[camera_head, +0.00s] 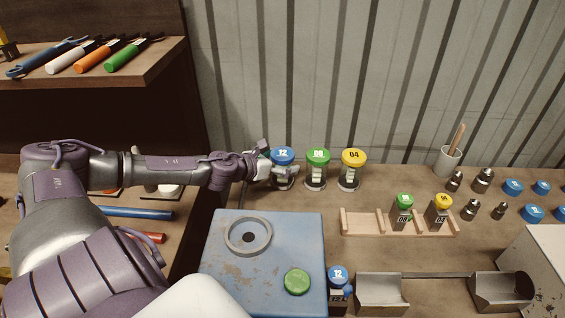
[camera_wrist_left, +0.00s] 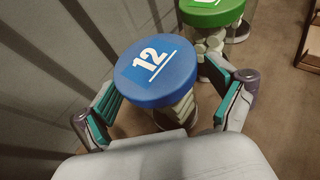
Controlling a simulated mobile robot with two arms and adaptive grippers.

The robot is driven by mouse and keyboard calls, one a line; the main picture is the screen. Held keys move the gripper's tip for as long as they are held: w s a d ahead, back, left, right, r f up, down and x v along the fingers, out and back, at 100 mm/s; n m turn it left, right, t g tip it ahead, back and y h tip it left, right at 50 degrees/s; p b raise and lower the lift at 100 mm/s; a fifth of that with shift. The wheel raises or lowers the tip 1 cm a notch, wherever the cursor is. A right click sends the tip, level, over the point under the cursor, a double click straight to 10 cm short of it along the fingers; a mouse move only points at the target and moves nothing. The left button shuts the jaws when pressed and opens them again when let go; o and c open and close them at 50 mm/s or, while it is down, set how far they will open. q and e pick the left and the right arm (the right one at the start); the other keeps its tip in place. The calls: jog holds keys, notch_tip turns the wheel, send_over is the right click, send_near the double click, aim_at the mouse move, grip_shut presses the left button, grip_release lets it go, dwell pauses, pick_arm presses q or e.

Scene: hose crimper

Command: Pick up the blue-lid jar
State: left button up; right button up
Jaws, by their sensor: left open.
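The blue-lid jar (camera_head: 283,157) stands upright at the back of the bench, with a white "12" on its lid and pale pieces inside. It is the leftmost of three jars. In the left wrist view the blue-lid jar (camera_wrist_left: 156,70) sits between the two fingers. My left gripper (camera_head: 272,171) reaches in from the left at jar height. In the wrist view the left gripper (camera_wrist_left: 166,112) is open, with one finger on each side of the jar. I cannot tell whether either finger touches the glass. My right gripper does not show.
A green-lid jar (camera_head: 318,157) stands close on the right, then a yellow-lid jar (camera_head: 353,158). A blue machine box (camera_head: 214,284) with a green button (camera_head: 297,282) is in front. A wooden rack (camera_head: 370,223) and a cup (camera_head: 447,162) are further right.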

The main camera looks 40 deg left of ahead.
pick_arm(q)
jog(key=shift+w, duration=0.2)
jog(key=c, duration=1.4)
